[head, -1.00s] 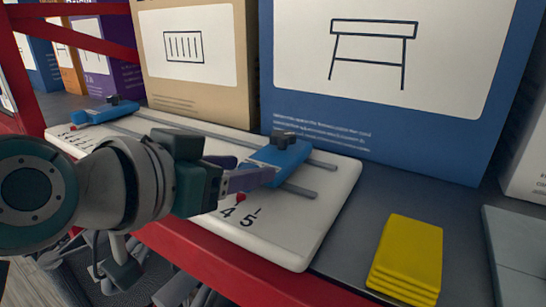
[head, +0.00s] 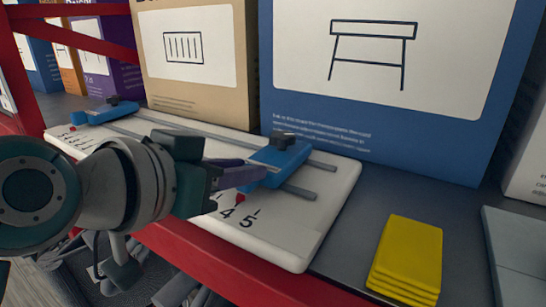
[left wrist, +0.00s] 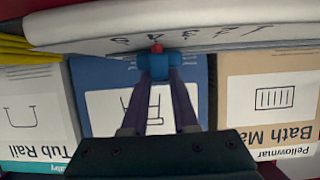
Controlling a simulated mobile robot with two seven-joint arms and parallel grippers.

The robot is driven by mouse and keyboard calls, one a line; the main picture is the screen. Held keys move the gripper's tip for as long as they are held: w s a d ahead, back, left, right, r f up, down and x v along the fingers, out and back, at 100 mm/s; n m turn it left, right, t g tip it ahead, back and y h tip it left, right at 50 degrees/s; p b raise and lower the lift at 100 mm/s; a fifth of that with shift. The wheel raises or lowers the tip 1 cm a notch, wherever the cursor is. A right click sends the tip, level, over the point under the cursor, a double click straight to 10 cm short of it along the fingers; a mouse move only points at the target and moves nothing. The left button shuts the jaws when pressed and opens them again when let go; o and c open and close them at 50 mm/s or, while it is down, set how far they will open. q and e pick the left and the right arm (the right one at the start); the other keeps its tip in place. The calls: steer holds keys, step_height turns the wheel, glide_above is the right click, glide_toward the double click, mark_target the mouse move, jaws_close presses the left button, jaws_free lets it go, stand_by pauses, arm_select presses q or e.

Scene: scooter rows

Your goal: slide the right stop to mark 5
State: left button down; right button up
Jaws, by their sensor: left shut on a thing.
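The right stop (head: 277,160) is a blue slider with a black knob on the two grey rails of a white board (head: 318,222). Its red pointer (head: 240,198) is by the tick of mark 4, left of the tick of mark 5 (head: 247,221). My left gripper (head: 248,177) is shut on the near side of the stop. The left wrist view also shows the blue stop (left wrist: 158,66) between the fingertips, its red tip (left wrist: 157,47) by the printed numbers. The left stop (head: 106,110) sits at the board's far left end. My right gripper is out of view.
A tan box (head: 205,95) and a large blue box (head: 385,130) stand behind the board. A stack of yellow pieces (head: 408,255) lies to its right on the grey shelf (head: 370,195). A red rail (head: 215,268) runs along the shelf's front edge.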

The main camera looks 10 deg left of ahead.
mark_target(280, 172)
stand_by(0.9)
arm_select(q)
steer(key=shift+s+d+r+p, duration=0.1)
steer(key=shift+d+p, duration=0.15)
steer(key=shift+p, duration=0.05)
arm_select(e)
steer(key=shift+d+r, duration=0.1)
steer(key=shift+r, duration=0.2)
arm_select(q)
steer(key=shift+s+d+p, duration=0.25)
steer(key=shift+d+p, duration=0.05)
steer(key=shift+d, duration=0.3)
steer(key=shift+s+d+p, duration=0.25)
steer(key=shift+d, duration=0.3)
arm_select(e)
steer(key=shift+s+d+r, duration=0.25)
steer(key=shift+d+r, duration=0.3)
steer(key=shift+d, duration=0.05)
arm_select(q)
steer(key=shift+d, duration=0.3)
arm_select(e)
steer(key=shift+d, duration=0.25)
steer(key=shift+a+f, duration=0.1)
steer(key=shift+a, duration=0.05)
arm_select(q)
steer(key=c, duration=0.7)
jaws_free()
steer(key=shift+s+a, duration=0.1)
